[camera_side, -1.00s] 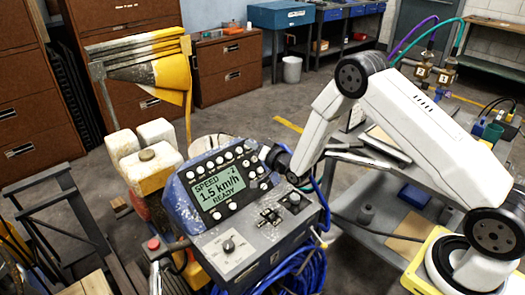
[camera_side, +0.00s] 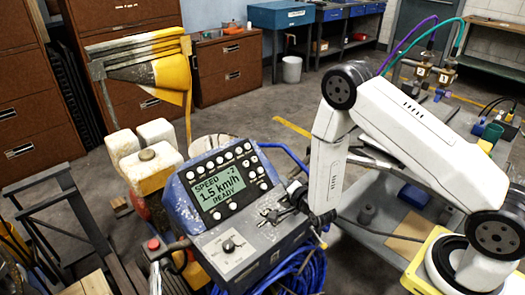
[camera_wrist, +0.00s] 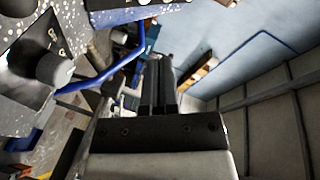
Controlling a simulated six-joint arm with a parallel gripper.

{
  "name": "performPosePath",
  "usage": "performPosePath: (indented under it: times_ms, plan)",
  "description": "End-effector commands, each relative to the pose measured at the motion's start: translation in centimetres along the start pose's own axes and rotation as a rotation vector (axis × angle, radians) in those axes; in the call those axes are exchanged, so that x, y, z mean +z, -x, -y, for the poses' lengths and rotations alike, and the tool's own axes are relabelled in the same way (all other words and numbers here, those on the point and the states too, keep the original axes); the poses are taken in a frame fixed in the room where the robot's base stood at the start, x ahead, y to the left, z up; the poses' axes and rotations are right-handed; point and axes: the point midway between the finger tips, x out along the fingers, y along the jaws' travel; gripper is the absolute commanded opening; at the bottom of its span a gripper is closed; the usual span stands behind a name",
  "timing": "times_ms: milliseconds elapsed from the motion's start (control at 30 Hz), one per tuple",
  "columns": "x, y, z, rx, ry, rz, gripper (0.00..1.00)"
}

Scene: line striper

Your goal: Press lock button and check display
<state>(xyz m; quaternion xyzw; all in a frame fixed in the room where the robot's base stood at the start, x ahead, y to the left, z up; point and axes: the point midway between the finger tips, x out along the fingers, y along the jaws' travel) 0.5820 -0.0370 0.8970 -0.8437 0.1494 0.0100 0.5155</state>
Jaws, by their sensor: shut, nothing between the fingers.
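The line striper's control console has a grey-green display (camera_side: 219,187) reading "SPEED", "1.5 km/h" and "READY", with a small "2" at its upper right. Round white buttons (camera_side: 232,206) line the display's edges; their labels are too small to read, so I cannot tell which is the lock button. My gripper (camera_wrist: 160,85) is shut and empty, its dark fingers side by side in the wrist view. In the side view, it is at the console's right edge, beside the lower panel, and its fingertips are hard to separate from the dark controls there. The display is outside the wrist view.
The lower panel carries a rotary knob (camera_side: 229,245) and dark levers. A dark knob (camera_wrist: 54,68) is close at left in the wrist view. A red button (camera_side: 154,244) is on the left handle. Blue hose (camera_side: 300,270) hangs below the console. A grey cart stands at right.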

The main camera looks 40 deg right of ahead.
Motion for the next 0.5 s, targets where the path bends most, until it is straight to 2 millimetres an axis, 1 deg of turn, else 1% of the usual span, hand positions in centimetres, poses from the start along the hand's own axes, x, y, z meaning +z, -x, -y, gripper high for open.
performPosePath:
  times_ms: [500]
  plan:
    - [0.16,-0.29,-0.18,0.000,0.000,0.000,0.00]
